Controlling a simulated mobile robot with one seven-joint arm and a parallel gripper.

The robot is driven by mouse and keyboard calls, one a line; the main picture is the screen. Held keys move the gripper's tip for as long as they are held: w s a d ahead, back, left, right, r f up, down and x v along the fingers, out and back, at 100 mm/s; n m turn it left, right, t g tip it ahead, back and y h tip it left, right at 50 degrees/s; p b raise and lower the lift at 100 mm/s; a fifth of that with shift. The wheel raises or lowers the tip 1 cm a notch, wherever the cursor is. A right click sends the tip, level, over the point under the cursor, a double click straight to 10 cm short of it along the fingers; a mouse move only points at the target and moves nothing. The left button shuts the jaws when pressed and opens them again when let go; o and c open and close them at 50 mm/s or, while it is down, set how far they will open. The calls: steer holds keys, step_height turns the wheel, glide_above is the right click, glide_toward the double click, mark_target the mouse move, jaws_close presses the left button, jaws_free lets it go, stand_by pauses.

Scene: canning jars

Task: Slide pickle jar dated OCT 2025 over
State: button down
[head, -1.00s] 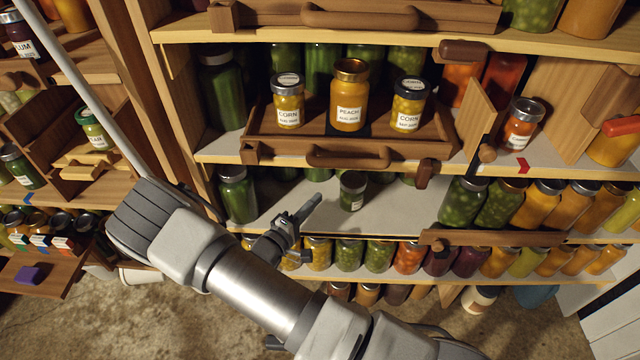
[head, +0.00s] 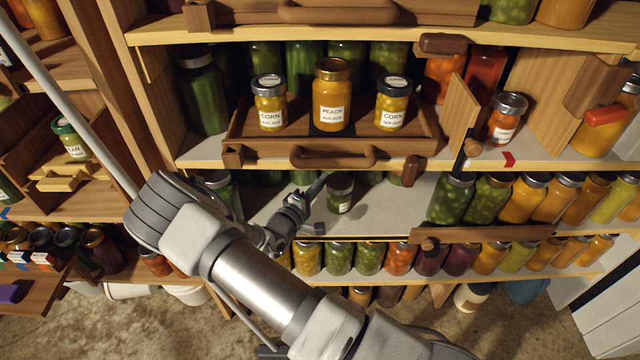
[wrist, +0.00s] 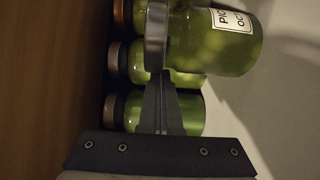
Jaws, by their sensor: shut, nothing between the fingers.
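In the wrist view the jar (wrist: 225,45) lies sideways, with a partly cut-off label reading "PIC" and "OC"; the year is out of view. My gripper (head: 322,182) is shut and empty, its fingertips at the jar's left side near the lid. In the wrist view my closed fingers (wrist: 161,82) point at the lid and overlap its edge; I cannot tell whether they touch.
Several green jars (wrist: 185,110) stand behind at the shelf's back. The tray (head: 270,152) with corn and peach jars sits close above. A lower row of jars (head: 338,258) lies below the shelf edge.

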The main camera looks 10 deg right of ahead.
mark_target(339, 194)
steer(key=shift+s, duration=0.1)
steer(key=shift+s+d+p, duration=0.15)
steer(key=shift+s+p, duration=0.2)
steer(key=shift+s, duration=1.05)
